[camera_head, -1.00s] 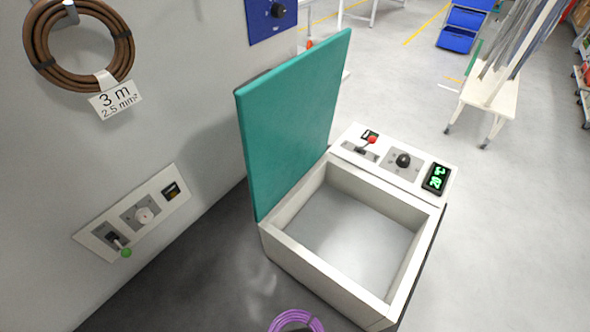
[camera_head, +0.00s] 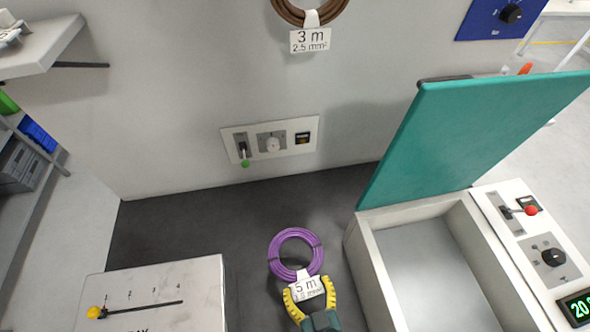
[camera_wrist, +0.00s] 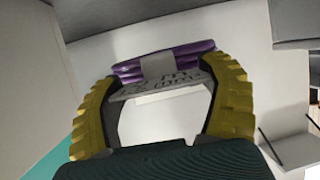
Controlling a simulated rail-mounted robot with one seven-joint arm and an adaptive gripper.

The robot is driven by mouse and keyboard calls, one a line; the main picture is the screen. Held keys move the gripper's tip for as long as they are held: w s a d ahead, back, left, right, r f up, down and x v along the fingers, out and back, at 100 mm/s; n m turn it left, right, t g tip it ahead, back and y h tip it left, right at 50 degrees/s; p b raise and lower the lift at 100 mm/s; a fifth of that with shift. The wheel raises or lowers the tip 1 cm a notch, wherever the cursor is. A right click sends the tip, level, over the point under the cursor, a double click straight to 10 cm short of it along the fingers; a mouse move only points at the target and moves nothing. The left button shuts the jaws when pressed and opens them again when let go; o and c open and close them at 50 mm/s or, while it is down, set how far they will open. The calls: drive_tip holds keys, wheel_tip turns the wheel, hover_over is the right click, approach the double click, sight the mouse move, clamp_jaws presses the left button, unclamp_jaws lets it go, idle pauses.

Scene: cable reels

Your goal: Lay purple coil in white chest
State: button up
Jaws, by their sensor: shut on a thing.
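The purple coil (camera_head: 296,232) is a ring of cable with a white "5 m" tag (camera_head: 309,289), over the dark floor strip in the head view. My gripper (camera_head: 309,287) has its yellow fingers on both sides of the tag and holds the coil by it. The wrist view shows the coil (camera_wrist: 190,51) beyond the fingertips, its tag between them. The white chest (camera_head: 374,262) stands to the right of the coil. Its teal lid (camera_head: 465,135) is raised, and the visible part of its inside is empty.
A brown coil (camera_head: 283,12) hangs on the grey wall above a switch panel (camera_head: 288,133). A white box with a yellow-knobbed slider (camera_head: 200,275) stands left of my gripper. The chest's control panel (camera_head: 535,240) is at its right side.

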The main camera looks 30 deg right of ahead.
wheel_tip(320, 180, up, 6)
drive_tip(key=y, duration=0.1)
hover_over(273, 261)
drive_tip(key=shift+r+n, duration=0.2)
drive_tip(key=shift+n, duration=0.2)
drive_tip(key=w+a+r+y, duration=0.1)
drive_tip(key=w+a+r, duration=0.4)
drive_tip(key=a+r, duration=0.1)
drive_tip(key=s+d+r+h+p, duration=0.1)
drive_tip(key=r+p, duration=0.4)
drive_tip(key=p, duration=0.9)
drive_tip(key=shift+s+d+t, duration=0.3)
drive_tip(key=shift+s+d, duration=0.2)
drive_tip(key=shift+s, duration=0.7)
drive_tip(key=s+p, duration=0.1)
drive_tip(key=p, duration=0.1)
drive_tip(key=s+r+p, duration=0.1)
drive_tip(key=p, duration=0.1)
drive_tip(key=s+a+p, duration=0.1)
drive_tip(key=p, duration=0.1)
drive_tip(key=shift+r+n+y, duration=0.25)
drive_tip(key=shift+n+y, duration=0.05)
drive_tip(key=shift+y, duration=0.1)
drive_tip(key=shift+s+a+f+p, duration=0.25)
drive_tip(key=shift+s+f+p, duration=0.05)
drive_tip(key=shift+s+p, duration=0.15)
drive_tip(key=shift+w+a, duration=0.1)
